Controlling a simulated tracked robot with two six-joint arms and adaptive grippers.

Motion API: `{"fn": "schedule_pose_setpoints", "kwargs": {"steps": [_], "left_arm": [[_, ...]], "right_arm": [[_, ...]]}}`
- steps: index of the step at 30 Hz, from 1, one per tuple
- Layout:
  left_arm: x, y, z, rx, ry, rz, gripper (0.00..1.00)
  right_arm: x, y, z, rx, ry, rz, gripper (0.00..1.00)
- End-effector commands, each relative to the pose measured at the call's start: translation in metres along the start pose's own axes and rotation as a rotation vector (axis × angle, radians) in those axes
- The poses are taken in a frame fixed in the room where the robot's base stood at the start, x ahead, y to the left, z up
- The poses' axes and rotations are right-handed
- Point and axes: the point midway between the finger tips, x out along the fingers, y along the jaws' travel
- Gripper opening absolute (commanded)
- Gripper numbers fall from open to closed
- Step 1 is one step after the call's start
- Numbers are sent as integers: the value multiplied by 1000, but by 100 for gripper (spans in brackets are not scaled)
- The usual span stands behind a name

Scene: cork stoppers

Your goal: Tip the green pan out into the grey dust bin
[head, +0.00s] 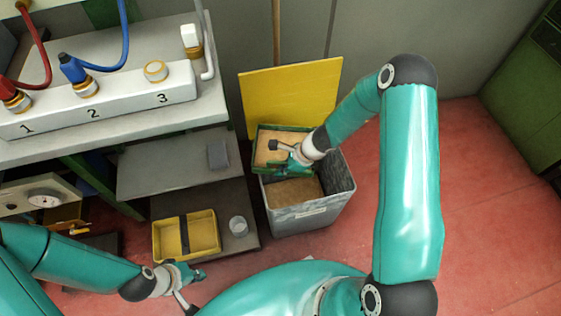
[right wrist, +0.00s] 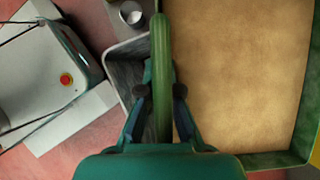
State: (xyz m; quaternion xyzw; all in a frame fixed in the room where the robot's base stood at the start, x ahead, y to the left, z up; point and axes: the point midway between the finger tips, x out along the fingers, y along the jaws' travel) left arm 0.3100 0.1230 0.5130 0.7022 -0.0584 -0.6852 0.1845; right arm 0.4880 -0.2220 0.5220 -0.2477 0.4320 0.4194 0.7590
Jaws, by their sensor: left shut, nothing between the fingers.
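The green pan (head: 257,157) is held over the back left part of the grey dust bin (head: 311,216), with a tan, dust-like layer covering its floor. In the right wrist view, the pan's green rim (right wrist: 306,120) surrounds this layer, and its long green handle (right wrist: 160,50) lies between the fingers of my right gripper (right wrist: 160,95). The gripper is shut on the handle. The pan looks about level. The bin also shows in the right wrist view (right wrist: 123,62), partly hidden. My left gripper (head: 201,274) is shut and empty, low at the front, away from the bin.
A yellow panel (head: 290,95) stands upright behind the bin. Brown material (head: 293,192) lies inside the bin. A yellow two-part tray (head: 186,254) and a grey cup (head: 238,226) sit on the low shelf left of it. Red floor (head: 490,190) is clear at the right.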

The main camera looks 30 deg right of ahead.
Motion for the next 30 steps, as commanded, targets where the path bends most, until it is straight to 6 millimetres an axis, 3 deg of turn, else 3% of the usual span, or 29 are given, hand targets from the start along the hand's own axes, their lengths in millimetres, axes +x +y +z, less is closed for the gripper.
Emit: {"fn": "schedule_pose_setpoints", "kwargs": {"steps": [11,30], "left_arm": [[28,-10,0,0,0,0,0],[86,-31,-1,0,0,0,0]], "right_arm": [[-9,-2,-10,24,-145,-14,0],[-59,-2,-10,29,-876,-24,0]]}}
